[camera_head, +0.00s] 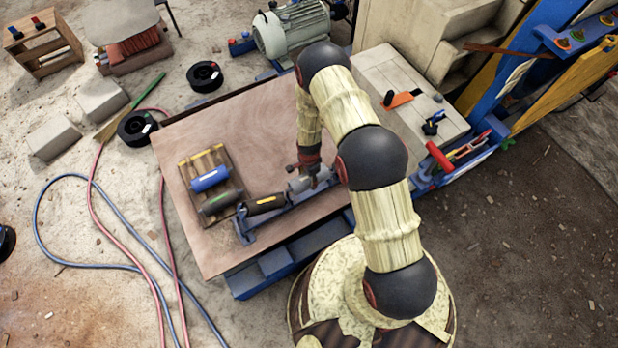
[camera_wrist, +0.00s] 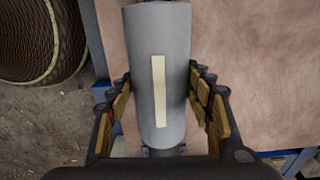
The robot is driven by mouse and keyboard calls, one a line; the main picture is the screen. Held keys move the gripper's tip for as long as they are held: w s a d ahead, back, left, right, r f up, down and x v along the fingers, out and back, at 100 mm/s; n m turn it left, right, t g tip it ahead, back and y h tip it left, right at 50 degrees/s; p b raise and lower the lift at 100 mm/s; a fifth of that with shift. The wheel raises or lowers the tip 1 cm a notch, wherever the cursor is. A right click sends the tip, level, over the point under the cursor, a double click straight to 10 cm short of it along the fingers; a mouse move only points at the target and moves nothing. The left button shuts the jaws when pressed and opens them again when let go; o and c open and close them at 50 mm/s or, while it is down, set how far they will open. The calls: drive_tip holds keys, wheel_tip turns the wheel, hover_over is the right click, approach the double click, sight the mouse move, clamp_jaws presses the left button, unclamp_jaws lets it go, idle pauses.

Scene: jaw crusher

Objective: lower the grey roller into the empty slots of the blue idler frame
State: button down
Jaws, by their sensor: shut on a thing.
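The grey roller (camera_wrist: 160,75) has a pale strip along it and lies lengthwise between my gripper's finger pads in the wrist view. My gripper (camera_wrist: 163,108) is shut on it. In the head view the grey roller (camera_head: 299,184) shows partly behind my gripper (camera_head: 312,176). It is at the right part of the blue idler frame (camera_head: 246,231), in line with a black roller (camera_head: 266,204) in the frame's left part. I cannot tell whether its ends are in the slots or just above them. My arm hides the frame's right end.
A wooden rack (camera_head: 222,157) left of the frame holds a blue roller (camera_head: 209,179) and a dark green roller (camera_head: 220,200). The brown table top (camera_head: 250,125) is clear behind. An orange-handled tool (camera_head: 402,98) lies on the pale bench at the right.

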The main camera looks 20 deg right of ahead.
sight(309, 181)
drive_tip(key=shift+w+f+b, duration=0.1)
drive_tip(key=shift+f+b, duration=1.05)
drive_tip(key=shift+f, duration=0.6)
drive_tip(key=shift+f+b, duration=1.85)
drive_tip(key=shift+f, duration=0.2)
idle(1.1)
drive_tip(key=c, duration=1.1)
unclamp_jaws()
drive_tip(key=o, duration=0.4)
drive_tip(key=shift+c, duration=0.2)
drive_tip(key=shift+s, duration=0.2)
wheel_tip(309, 181, up, 12)
drive_tip(key=shift+w, duration=0.1)
